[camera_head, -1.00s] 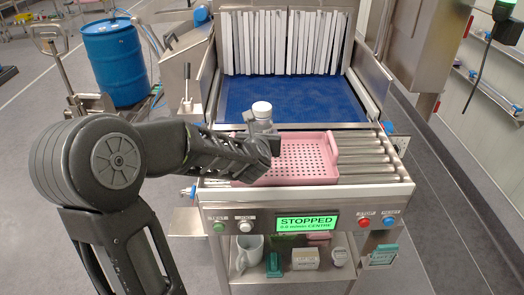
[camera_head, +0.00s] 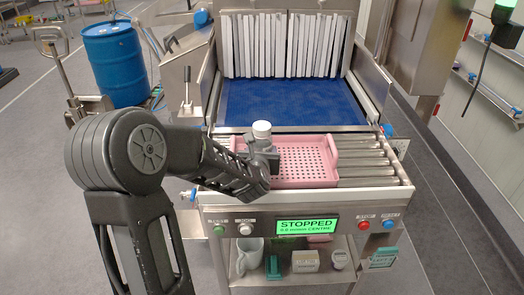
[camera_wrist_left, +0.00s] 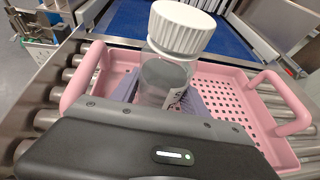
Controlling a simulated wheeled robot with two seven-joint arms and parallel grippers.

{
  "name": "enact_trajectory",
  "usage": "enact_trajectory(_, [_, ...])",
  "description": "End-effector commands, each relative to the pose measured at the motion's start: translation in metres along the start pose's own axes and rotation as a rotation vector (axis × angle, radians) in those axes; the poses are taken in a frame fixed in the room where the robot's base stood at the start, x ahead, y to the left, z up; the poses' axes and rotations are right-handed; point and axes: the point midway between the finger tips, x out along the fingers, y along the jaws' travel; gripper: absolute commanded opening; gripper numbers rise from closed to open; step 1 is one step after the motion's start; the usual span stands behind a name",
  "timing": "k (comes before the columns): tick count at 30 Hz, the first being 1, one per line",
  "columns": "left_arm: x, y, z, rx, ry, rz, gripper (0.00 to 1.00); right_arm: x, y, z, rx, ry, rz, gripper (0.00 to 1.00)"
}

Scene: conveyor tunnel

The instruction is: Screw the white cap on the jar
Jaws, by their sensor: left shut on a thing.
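The clear jar (camera_wrist_left: 165,82) has grey contents and part of a dark-lettered label showing. The ribbed white cap (camera_wrist_left: 183,27) sits on its mouth; I cannot tell how tightly it is seated. In the head view, the white cap (camera_head: 261,129) tops the jar (camera_head: 262,144). My left gripper (camera_head: 263,160) is shut around the jar below the cap, over the left part of the pink tray (camera_head: 310,183). The jar's base is hidden, so I cannot tell whether it touches the tray floor. My right gripper is not in view.
The pink perforated tray (camera_wrist_left: 88,68) has raised handles and rests on metal rollers (camera_head: 375,170). Behind are a blue belt (camera_head: 290,100) and white strip curtain (camera_head: 285,45). The panel display (camera_head: 307,225) reads STOPPED. A shelf below holds a mug (camera_head: 250,254) and small items.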

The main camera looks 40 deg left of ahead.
Motion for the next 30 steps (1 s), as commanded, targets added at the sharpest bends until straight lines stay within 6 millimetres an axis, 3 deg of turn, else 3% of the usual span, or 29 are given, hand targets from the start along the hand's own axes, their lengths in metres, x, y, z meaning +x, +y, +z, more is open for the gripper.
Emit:
enact_trajectory(5, [0.001, 0.0, -0.002, 0.0, -0.002, 0.0, 0.0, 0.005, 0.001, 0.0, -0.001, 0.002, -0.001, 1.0])
enact_trajectory(6, [0.001, 0.0, -0.002, 0.0, 0.0, 0.0, 0.55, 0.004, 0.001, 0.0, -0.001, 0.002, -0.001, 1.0])
enact_trajectory(12, [0.001, 0.0, -0.002, 0.0, 0.001, 0.0, 0.71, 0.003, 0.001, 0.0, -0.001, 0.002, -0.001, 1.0])
enact_trajectory(25, [-0.001, 0.0, 0.003, 0.0, 0.001, 0.0, 0.74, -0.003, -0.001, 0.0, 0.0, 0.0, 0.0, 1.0])
enact_trajectory(30, [-0.018, 0.0, 0.0, -0.002, -0.003, -0.001, 0.74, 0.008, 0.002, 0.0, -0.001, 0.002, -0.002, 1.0])
